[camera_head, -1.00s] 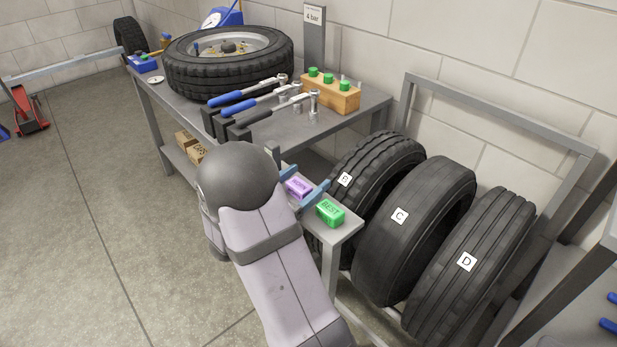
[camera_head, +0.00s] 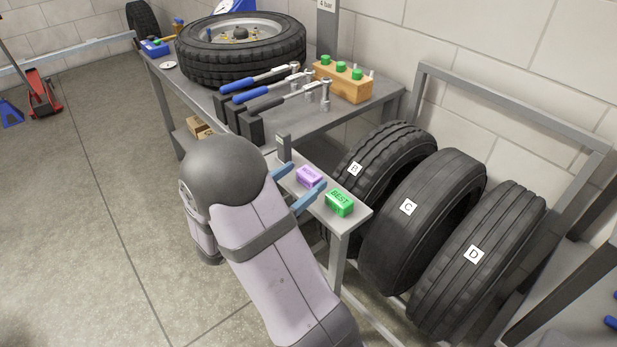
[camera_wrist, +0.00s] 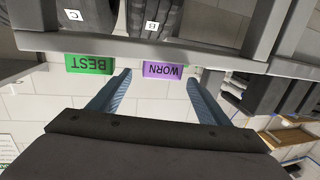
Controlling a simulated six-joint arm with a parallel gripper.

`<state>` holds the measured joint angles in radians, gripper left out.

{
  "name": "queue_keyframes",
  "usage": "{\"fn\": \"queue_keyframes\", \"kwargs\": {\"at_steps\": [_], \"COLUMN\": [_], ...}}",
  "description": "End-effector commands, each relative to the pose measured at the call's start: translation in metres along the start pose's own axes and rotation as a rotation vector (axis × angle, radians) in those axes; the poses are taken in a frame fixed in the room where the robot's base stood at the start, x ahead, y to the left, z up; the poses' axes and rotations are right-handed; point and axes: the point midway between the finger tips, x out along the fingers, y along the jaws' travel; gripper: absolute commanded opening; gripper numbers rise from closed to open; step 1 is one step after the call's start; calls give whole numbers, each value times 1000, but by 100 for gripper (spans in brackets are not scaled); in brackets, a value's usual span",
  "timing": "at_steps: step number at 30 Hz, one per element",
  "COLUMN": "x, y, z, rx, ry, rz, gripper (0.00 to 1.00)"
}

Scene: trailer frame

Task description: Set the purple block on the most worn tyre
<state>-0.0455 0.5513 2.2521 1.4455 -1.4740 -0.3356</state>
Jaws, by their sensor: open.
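The purple block (camera_head: 308,177), labelled WORN, lies on a narrow grey shelf (camera_head: 350,214). It also shows in the wrist view (camera_wrist: 163,70). My gripper (camera_head: 296,186) is open and empty, its blue fingers just short of the block. Tyre B (camera_head: 387,160) has deep, blocky tread. Tyre C (camera_head: 425,220) looks nearly smooth. Tyre D (camera_head: 483,258) shows clear lengthwise grooves. All three stand in a rack. Part of tyre B is hidden behind the shelf.
A green block (camera_head: 340,202) labelled BEST lies beside the purple one on the shelf. A grey post (camera_head: 284,148) rises at the shelf's far end. The workbench behind holds a wheel (camera_head: 240,50), torque wrenches (camera_head: 270,90) and a wooden socket block (camera_head: 343,82). The rack frame (camera_head: 510,100) surrounds the tyres.

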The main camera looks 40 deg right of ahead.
Motion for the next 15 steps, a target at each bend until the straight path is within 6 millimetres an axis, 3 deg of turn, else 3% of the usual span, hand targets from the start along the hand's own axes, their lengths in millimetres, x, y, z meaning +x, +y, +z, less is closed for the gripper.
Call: {"fn": "queue_keyframes", "kwargs": {"at_steps": [7,15], "x": [-34,-27], "y": [-5,-4], "z": [9,10], "rx": [-1,1], "ry": [0,0], "rz": [-4,2], "gripper": [71,71]}}
